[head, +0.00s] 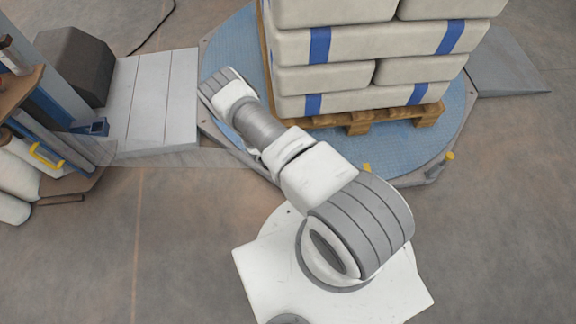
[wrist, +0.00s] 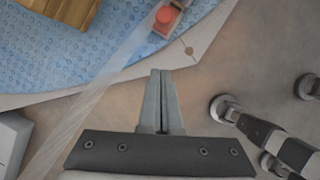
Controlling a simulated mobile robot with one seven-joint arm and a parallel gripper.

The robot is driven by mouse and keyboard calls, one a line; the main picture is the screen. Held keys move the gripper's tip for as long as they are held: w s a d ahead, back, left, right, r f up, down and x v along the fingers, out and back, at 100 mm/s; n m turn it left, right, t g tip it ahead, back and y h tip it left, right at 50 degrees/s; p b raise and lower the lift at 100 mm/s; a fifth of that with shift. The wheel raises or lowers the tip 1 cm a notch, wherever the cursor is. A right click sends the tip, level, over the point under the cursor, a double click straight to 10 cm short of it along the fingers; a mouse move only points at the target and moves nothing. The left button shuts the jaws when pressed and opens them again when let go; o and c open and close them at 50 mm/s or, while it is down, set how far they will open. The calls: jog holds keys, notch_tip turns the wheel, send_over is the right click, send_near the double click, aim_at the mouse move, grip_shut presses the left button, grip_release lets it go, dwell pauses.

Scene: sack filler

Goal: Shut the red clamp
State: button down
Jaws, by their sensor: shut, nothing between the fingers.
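I cannot make out a red clamp for certain in either view. In the head view my arm reaches to the upper left and my gripper is hidden.
The blue turntable (head: 228,58) carries a wooden pallet (head: 392,118) of stacked white sacks (head: 320,78). A machine with a yellow handle (head: 46,156) stands at left. In the wrist view a dark frame with round feet (wrist: 226,108) stands at right. Floor at lower left is clear.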

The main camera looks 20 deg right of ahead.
jog(key=b+x, duration=0.5)
jog(key=x, duration=0.4)
jog(key=shift+f+b, duration=0.3)
jog(key=shift+f, duration=0.05)
jog(key=d, duration=0.1)
jog(key=d+b, duration=0.1)
jog(key=d, duration=0.1)
jog(key=shift+w+d+r, duration=0.1)
jog(key=shift+w, duration=0.25)
jog(key=shift+d+r, duration=0.1)
jog(key=shift+d, duration=0.2)
jog(key=shift+d+r+p, duration=0.1)
jog(key=shift+d+p, duration=0.2)
jog(key=shift+d, duration=0.05)
jog(key=d+p, duration=0.1)
jog(key=s+d+p, duration=0.1)
jog(key=d, duration=0.1)
jog(key=shift+d, duration=0.25)
